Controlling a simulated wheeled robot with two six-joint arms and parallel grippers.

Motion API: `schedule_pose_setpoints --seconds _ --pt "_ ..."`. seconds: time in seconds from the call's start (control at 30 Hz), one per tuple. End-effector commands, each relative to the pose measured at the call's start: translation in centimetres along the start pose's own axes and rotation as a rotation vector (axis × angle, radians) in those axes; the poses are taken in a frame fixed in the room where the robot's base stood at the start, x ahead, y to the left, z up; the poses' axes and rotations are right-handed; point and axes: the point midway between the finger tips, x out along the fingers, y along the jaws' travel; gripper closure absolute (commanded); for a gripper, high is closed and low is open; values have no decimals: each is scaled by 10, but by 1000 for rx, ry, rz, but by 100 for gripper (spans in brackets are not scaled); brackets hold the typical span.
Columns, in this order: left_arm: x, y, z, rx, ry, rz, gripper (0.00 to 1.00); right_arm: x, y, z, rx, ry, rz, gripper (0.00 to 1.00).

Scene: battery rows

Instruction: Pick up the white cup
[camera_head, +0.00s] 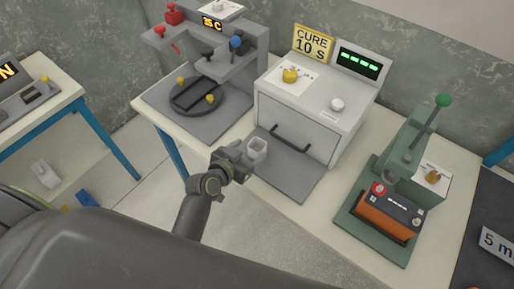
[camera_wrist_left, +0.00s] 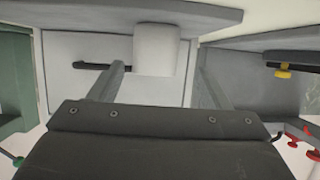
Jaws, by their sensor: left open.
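The white cup (camera_head: 257,150) stands upright on the grey plate (camera_head: 286,172) in front of the grey cure oven. In the left wrist view the cup (camera_wrist_left: 156,50) shows at the fingertips, within the gap between the two fingers and nearer to the left-hand one. My left gripper (camera_head: 244,158) is open and right beside the cup in the head view. Whether a finger touches the cup, I cannot tell. My right gripper is in neither view.
The cure oven (camera_head: 306,118) with a dark handle stands just behind the cup. A grey machine (camera_head: 190,105) with a round platen stands to the left. A green press (camera_head: 400,185) holding an orange-and-black battery (camera_head: 390,215) stands to the right.

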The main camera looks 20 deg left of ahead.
Motion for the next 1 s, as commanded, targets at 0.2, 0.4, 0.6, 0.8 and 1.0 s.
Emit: schedule_pose_setpoints --seconds 0.2,0.4,0.6,0.8,1.0 --pt "10 0 -1 0 0 1 29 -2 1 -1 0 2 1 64" --pt "28 4 -7 -2 0 2 29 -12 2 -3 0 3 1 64" --pt "51 6 -6 -1 -1 1 29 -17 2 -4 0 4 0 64" --pt "60 6 -6 -1 0 -1 29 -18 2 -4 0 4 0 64" --pt "61 6 -5 -1 0 -1 29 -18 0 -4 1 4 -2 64"
